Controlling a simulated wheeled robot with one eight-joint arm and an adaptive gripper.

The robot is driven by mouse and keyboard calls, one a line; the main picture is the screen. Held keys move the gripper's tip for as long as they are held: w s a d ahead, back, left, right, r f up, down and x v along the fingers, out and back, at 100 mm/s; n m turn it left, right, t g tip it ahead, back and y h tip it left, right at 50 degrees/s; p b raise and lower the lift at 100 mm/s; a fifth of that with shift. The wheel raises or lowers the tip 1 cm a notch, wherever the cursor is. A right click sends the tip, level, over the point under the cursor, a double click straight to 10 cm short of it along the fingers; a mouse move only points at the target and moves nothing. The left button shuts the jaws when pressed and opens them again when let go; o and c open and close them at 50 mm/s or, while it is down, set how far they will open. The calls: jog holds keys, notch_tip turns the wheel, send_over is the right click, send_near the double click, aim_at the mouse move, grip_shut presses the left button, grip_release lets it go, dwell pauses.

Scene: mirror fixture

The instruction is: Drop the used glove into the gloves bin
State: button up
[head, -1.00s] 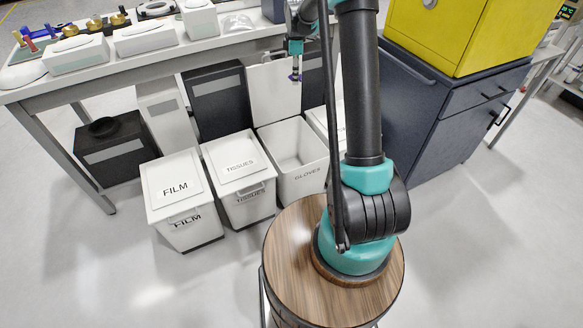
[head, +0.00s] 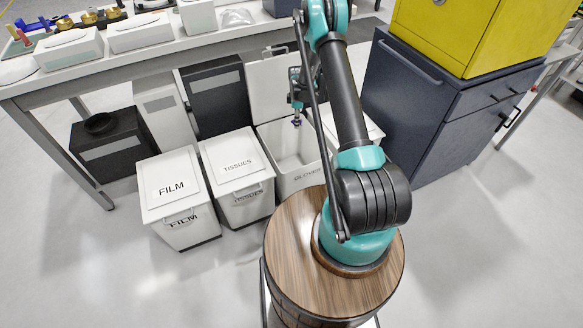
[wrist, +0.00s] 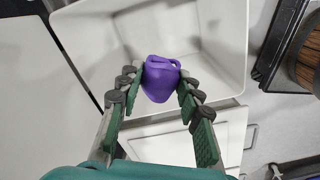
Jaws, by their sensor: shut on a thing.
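The used glove is a crumpled purple lump (wrist: 161,79) between the two green-padded fingers of my gripper (wrist: 160,92) in the wrist view. My gripper is shut on it. In the head view my gripper (head: 297,112) points down over the gloves bin, with a small bit of the purple glove (head: 296,123) below it. The gloves bin (head: 299,180) is white, marked GLOVES, with its lid (head: 272,90) raised at the back. Its interior (wrist: 215,35) shows below the glove in the wrist view and looks empty where visible. My arm hides the bin's right side.
Closed white bins marked TISSUES (head: 238,185) and FILM (head: 177,200) stand to the left. Another white bin (head: 355,125) is partly hidden behind my arm at the right. A dark blue cabinet (head: 410,110) stands further right. A bench (head: 150,62) runs behind the bins.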

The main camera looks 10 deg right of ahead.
notch_tip(320, 180, down, 6)
dwell(0.5)
jog(key=shift+f, duration=0.1)
jog(key=o, duration=0.8)
notch_tip(320, 180, up, 12)
jog(key=shift+r, duration=0.1)
dwell(0.6)
